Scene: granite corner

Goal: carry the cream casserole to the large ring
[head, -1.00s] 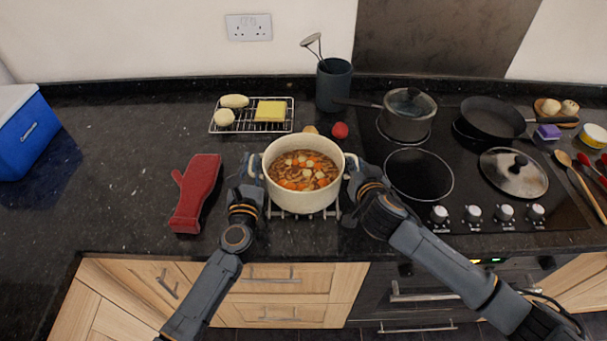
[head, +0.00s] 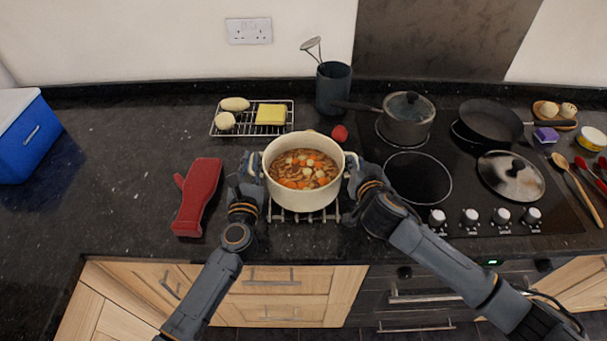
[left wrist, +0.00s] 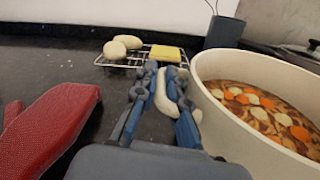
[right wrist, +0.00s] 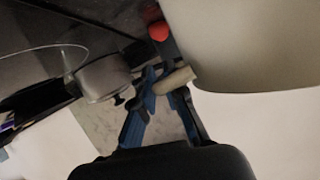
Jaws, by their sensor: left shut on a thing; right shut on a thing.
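The cream casserole (head: 302,197), full of vegetable stew, is upright above a wire trivet (head: 303,216) and appears raised a little off it. It also shows in the left wrist view (left wrist: 225,118) and the right wrist view (right wrist: 235,45). My left gripper (head: 252,172) is shut on its left handle (left wrist: 163,95). My right gripper (head: 358,174) is shut on its right handle (right wrist: 174,80). The large ring (head: 418,180) looks to be the bare front-left ring of the black hob, right of my right gripper.
A saucepan (head: 407,125) stands behind the bare ring, and a glass lid (head: 511,178) lies to its right. A frying pan (head: 489,122) is at the back. A red mitt (head: 197,198) lies left of my left gripper. A cooling rack (head: 253,130) and utensil pot (head: 334,95) stand behind the casserole.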

